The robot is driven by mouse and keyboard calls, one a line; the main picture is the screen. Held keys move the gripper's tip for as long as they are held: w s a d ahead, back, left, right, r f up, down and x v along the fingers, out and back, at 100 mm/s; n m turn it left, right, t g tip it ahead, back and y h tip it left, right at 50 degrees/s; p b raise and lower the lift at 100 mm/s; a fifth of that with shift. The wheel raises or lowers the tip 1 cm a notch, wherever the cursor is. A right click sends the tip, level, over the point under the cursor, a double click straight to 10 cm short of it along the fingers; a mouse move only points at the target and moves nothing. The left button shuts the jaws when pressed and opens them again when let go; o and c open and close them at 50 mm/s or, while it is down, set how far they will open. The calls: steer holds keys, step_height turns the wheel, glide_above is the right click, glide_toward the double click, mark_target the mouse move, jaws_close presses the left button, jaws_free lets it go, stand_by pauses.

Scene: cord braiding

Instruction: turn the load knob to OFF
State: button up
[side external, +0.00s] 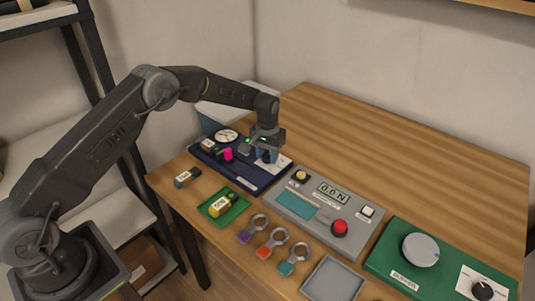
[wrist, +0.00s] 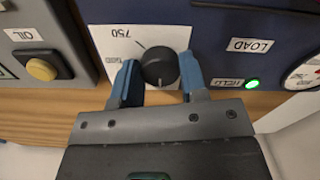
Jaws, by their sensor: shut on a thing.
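The load knob (wrist: 159,66) is a round black knob on a white dial plate (wrist: 110,40) of the dark blue panel (wrist: 215,40). The plate reads 750 and another number partly hidden by a finger. A LOAD label (wrist: 250,45) shows upside down to the right. My gripper (wrist: 160,72) has its two blue fingers on either side of the knob, shut on it. In the side view my gripper (side external: 267,156) is down at the right end of the panel (side external: 215,160) and hides the knob. I cannot read an OFF mark or the knob's setting.
A green lamp (wrist: 252,83) is lit on the panel. A magenta piece (side external: 228,155) and a gauge (side external: 227,136) are left of my gripper. The grey console (side external: 310,245) with its red button (side external: 340,228) stands close on the right. The table behind is clear.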

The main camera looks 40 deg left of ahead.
steer(key=o, duration=0.9)
step_height(320, 180, up, 14)
steer(key=shift+f, duration=0.1)
stand_by(0.4)
step_height(320, 180, up, 7)
glide_above(267, 155)
steer(key=shift+d, duration=0.1)
stand_by(0.4)
